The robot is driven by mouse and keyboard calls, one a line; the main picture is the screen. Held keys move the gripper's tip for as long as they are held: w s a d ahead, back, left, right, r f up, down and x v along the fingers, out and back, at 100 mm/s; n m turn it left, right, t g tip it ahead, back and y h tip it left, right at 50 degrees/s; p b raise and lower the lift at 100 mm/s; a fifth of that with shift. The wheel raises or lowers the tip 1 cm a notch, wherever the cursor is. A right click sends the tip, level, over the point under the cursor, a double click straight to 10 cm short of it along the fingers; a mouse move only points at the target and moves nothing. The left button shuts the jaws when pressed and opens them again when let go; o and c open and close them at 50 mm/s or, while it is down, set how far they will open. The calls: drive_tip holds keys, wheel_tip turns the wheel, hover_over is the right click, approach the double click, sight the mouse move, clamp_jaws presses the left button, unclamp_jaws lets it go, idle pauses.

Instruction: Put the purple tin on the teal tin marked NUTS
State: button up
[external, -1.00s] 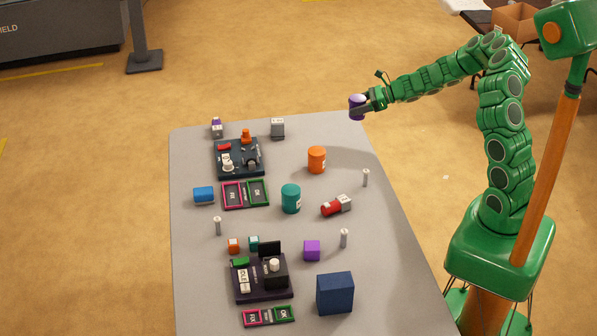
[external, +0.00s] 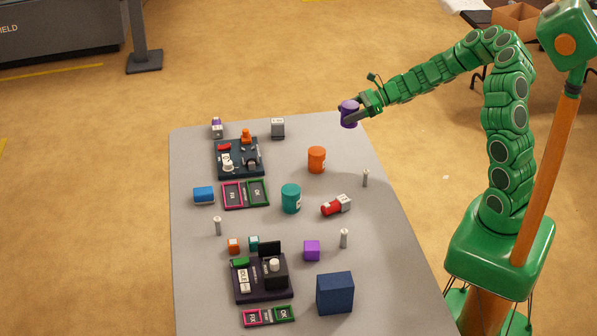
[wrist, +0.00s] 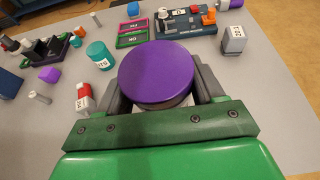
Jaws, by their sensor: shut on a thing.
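The purple tin (external: 349,114) is held in my gripper (external: 358,117), above the far right end of the table. In the wrist view the tin's round purple lid (wrist: 159,74) faces the camera, between the two fingers of my gripper (wrist: 162,100). The teal tin (external: 291,199) stands upright near the middle of the table, to the left of and nearer than my gripper in the external view. It also shows in the wrist view (wrist: 100,55), upper left, with a white label on its side. Nothing stands on its lid.
An orange tin (external: 316,160) stands between the teal tin and my gripper. A red and grey piece (external: 337,206) lies right of the teal tin. Small upright cylinders (external: 365,178) stand nearby. Pink and green trays (external: 245,194) lie left. A navy box (external: 335,293) stands at the near end.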

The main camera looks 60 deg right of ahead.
drive_tip(key=s+a+r+n+g+y, duration=0.15)
drive_tip(key=s+a, duration=0.25)
drive_tip(key=a, duration=0.5)
drive_tip(key=s+a+r+n+g+y, duration=0.1)
drive_tip(key=s+a+r+n+g, duration=0.15)
drive_tip(key=a, duration=0.65)
drive_tip(key=s+a+r+n+g+y, duration=0.1)
drive_tip(key=s+a+n+g, duration=0.25)
drive_tip(key=a, duration=0.55)
hover_over(290, 190)
drive_tip(key=shift+m, duration=0.25)
drive_tip(key=f, duration=0.9)
drive_tip(key=shift+s+d, duration=0.25)
drive_tip(key=shift+s, duration=0.05)
drive_tip(key=shift+w+a+f, duration=0.15)
drive_tip(key=shift+w+f, duration=0.15)
drive_tip(key=shift+f, duration=1.5)
drive_tip(key=shift+f, duration=0.2)
drive_tip(key=o, duration=1.2)
